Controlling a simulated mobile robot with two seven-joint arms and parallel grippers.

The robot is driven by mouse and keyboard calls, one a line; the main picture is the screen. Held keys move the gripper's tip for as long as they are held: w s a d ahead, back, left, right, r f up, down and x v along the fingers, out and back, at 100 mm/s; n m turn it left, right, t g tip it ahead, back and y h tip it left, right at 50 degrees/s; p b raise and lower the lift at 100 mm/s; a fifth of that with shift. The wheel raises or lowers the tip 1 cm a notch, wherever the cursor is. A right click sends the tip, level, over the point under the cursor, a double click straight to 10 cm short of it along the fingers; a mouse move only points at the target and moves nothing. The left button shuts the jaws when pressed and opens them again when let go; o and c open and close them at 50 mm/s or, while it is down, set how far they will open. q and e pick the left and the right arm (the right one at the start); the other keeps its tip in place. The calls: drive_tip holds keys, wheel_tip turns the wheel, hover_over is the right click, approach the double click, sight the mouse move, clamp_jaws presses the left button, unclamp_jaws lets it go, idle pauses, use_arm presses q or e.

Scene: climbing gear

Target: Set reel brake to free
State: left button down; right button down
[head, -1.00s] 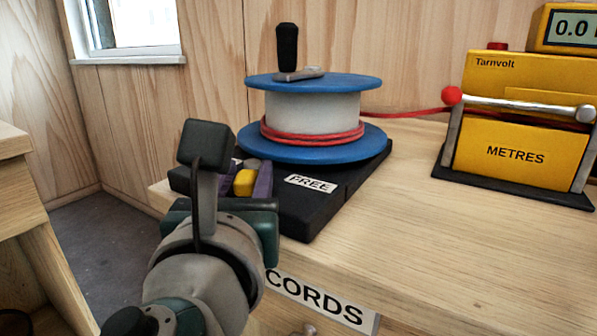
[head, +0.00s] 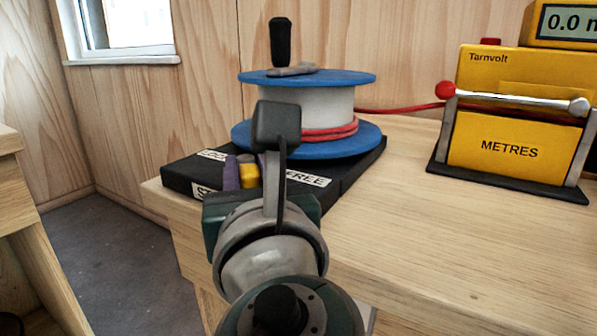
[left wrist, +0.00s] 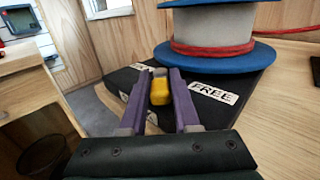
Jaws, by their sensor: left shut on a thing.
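The cord reel (head: 305,105) has blue flanges, a pale drum, red cord and a black crank handle. It stands on a black base (head: 350,178) on the bench. The yellow brake knob (head: 249,176) is at the base's left front, left of the white FREE label (head: 307,177). My left gripper (head: 246,168) is shut on this knob. The left wrist view shows the knob (left wrist: 160,90) between the purple fingers, with the FREE label (left wrist: 213,93) to its right. The lever below the knob is hidden. My right gripper is not in view.
A yellow metre box (head: 505,148) with a silver bar and red ball stands at the right. Red cord (head: 400,108) runs from the reel towards it. Other labels (head: 212,155) on the base are partly hidden. The bench front (head: 420,240) is clear.

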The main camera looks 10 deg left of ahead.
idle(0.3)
use_arm(q)
drive_tip(key=c, duration=0.6)
unclamp_jaws()
drive_tip(key=shift+c, duration=0.2)
drive_tip(key=p+v, duration=0.1)
drive_tip(key=v, duration=0.9)
drive_tip(key=shift+w+d, duration=0.1)
